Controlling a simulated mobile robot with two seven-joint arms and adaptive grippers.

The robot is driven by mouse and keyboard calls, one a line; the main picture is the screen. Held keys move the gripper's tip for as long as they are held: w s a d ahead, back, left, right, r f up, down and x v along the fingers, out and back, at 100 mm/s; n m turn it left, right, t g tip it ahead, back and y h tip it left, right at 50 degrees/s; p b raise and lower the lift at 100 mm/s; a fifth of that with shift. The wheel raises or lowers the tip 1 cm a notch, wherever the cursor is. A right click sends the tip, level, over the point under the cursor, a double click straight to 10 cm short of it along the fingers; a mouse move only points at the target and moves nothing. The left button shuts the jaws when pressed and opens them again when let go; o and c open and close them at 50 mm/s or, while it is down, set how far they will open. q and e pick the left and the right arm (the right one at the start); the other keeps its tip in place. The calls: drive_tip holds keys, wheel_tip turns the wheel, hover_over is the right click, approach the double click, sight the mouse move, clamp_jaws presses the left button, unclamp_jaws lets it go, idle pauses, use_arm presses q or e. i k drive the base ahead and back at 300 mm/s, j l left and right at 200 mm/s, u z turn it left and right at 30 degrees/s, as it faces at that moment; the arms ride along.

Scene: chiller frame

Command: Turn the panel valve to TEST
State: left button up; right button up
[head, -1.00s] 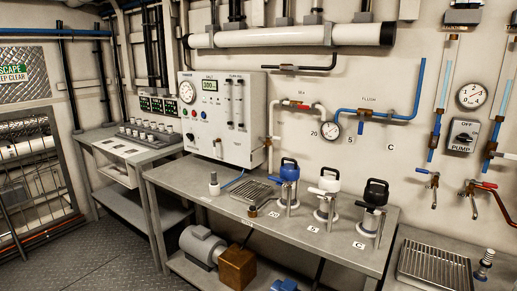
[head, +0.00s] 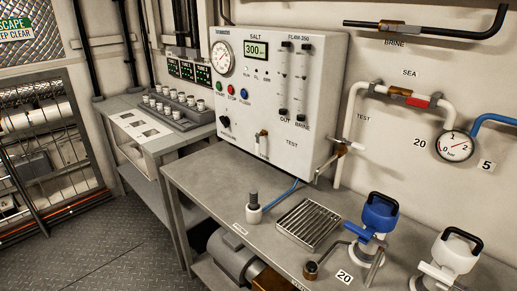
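The white control panel (head: 295,75) hangs on the wall above the grey bench. Low on its front is a small valve (head: 263,145) with a pale lever that stands roughly upright. A TEST label (head: 291,143) is to the right of this valve, and a small label, too blurred to read surely, is just below it. The lever does not point sideways at TEST. Neither of my grippers is in view, and nothing touches the valve.
The bench (head: 215,175) below holds a metal grate (head: 312,222), a small white fitting with a dark top (head: 254,207), and blue-topped (head: 379,214) and white-topped (head: 457,250) units. A brass-ended pipe valve (head: 341,149) juts out right of the panel. The floor (head: 120,245) at left is clear.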

sight(257, 144)
drive_tip(key=z, duration=0.3)
drive_tip(key=i+j+z, duration=0.25)
drive_tip(key=j+z, duration=0.15)
drive_tip(key=j, duration=0.25)
drive_tip(key=i+j+z, duration=0.1)
drive_tip(key=j+z, duration=0.3)
drive_tip(key=j, duration=0.25)
drive_tip(key=j+z, duration=0.35)
drive_tip(key=j, duration=0.35)
drive_tip(key=i, duration=0.05)
